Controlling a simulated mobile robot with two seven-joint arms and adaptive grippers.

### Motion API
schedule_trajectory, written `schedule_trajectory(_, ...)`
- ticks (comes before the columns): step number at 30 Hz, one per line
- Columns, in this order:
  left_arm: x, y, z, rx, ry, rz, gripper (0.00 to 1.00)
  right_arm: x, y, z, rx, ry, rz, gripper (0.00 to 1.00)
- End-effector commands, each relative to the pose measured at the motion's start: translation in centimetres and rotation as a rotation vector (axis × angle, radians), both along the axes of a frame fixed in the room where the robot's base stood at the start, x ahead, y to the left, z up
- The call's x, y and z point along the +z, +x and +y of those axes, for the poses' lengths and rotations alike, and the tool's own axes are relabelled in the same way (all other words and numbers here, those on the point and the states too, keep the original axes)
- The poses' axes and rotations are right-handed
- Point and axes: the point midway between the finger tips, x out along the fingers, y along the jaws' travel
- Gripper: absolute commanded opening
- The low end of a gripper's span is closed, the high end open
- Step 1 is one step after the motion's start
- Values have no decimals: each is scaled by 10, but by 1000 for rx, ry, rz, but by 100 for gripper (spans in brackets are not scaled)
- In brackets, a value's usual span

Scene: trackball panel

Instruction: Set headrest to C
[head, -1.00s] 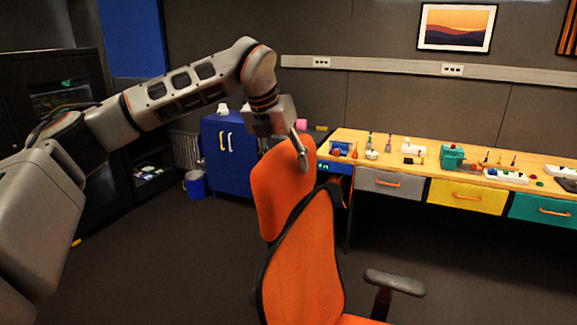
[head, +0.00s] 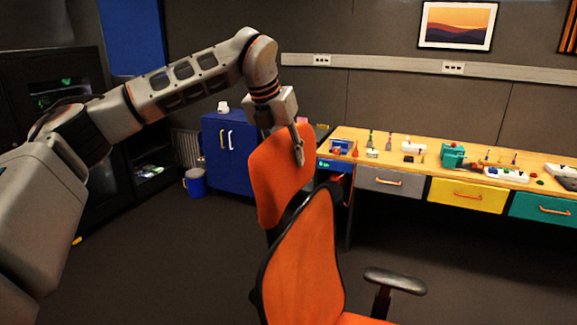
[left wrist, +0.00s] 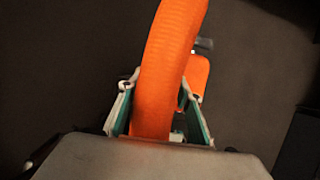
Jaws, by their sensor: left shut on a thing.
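The orange headrest (head: 277,187) stands above the orange chair back (head: 303,255), on the black chair frame. My left gripper (head: 297,150) reaches down from above onto the headrest's top edge. In the left wrist view my left gripper (left wrist: 158,112) has one finger on each side of the headrest (left wrist: 166,60) and is shut on it. In the head view the near finger lies against the headrest's face; the far finger is hidden behind it. No letter marks are legible on the chair. My right gripper is not in view.
A wooden workbench (head: 395,165) with small items and coloured drawers runs along the back wall at right. A blue cabinet (head: 228,155) and a blue bin (head: 195,183) stand behind the chair. A black armrest (head: 394,281) juts out at right.

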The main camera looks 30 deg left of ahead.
Motion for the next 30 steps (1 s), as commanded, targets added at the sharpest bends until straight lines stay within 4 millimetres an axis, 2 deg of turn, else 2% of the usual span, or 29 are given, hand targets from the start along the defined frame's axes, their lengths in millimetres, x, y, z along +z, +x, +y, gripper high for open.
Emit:
schedule_trajectory(1,17,3,2,4,-2,-19,0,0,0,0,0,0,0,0)
schedule_trajectory(4,30,3,4,4,-2,-19,0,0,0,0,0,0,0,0)
schedule_trajectory(14,34,3,5,2,-2,-20,0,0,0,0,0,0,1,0)
schedule_trajectory(15,34,3,5,2,-2,-20,42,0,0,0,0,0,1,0)
schedule_trajectory(16,34,2,5,2,-2,-20,50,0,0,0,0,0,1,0)
schedule_trajectory(26,31,1,4,2,-1,-13,51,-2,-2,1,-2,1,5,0)
schedule_trajectory(30,39,-1,5,2,-1,-15,51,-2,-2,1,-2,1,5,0)
